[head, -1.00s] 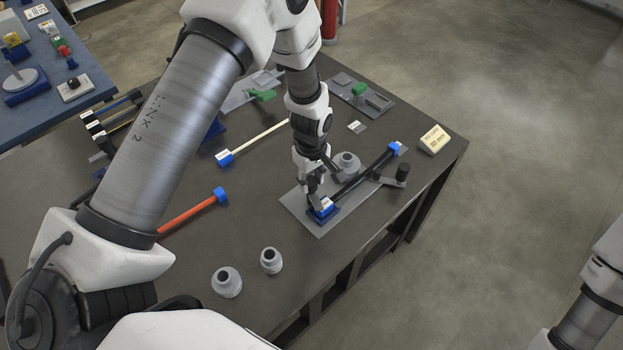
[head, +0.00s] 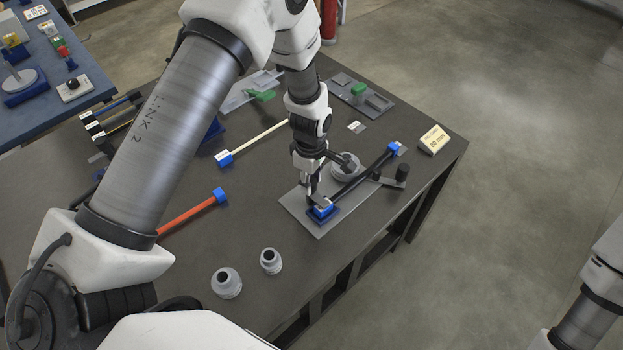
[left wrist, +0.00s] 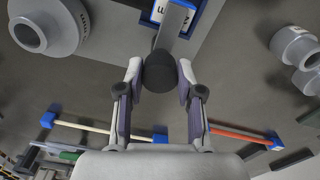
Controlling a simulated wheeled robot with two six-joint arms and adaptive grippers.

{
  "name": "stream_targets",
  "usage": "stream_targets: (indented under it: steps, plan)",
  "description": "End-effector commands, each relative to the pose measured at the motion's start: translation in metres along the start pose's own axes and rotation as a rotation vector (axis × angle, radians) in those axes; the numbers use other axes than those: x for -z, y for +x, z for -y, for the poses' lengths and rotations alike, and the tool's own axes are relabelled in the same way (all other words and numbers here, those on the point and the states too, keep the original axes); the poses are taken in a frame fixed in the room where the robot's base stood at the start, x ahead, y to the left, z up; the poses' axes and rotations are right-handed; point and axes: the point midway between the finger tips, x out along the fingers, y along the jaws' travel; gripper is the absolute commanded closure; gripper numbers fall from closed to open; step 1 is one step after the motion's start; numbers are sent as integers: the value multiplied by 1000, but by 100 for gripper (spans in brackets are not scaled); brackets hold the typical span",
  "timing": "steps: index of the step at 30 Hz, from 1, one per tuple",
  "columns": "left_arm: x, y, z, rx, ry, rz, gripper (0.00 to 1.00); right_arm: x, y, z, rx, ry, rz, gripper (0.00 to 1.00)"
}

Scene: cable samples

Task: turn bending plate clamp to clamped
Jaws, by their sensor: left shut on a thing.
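The bending plate (head: 298,212) is a flat grey sheet on the dark table. Its clamp has a blue block (head: 325,216) at the plate's near side, and the block shows in the left wrist view (left wrist: 193,18). A grey lever (left wrist: 173,28) runs from the block to a dark round knob (left wrist: 160,72). My left gripper (head: 313,197) is shut on this knob, a finger on each side of it. A black cable (head: 360,176) runs from the block to a blue end piece (head: 393,149). My right gripper is out of view.
A grey mandrel (head: 345,168) and a bending arm with a black handle (head: 402,173) are close to my left gripper. Two loose grey mandrels (head: 227,283) (head: 271,261) stand near the front edge. An orange cable (head: 190,214) and a pale cable (head: 260,140) lie left. A sign (head: 434,139) stands right.

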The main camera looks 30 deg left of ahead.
Motion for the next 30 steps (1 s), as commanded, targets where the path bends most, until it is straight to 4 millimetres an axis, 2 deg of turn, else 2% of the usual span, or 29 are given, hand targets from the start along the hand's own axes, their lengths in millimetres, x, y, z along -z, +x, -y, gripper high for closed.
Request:
stream_targets:
  steps: [3, 4, 6, 17, 20, 30]
  plan:
    - [0, 2, 2, 7, -1, 1, 99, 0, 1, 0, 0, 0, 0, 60]
    - [0, 2, 3, 7, -1, 1, 60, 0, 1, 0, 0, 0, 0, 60]
    - [0, 2, 2, 6, 0, 1, 39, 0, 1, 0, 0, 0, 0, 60]
    - [0, -3, 0, 2, 0, 0, 39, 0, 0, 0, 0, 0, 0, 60]
    - [0, -17, 0, 1, 0, 0, 39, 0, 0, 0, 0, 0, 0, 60]
    - [2, -99, 0, 0, -1, 2, 39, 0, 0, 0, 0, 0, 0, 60]
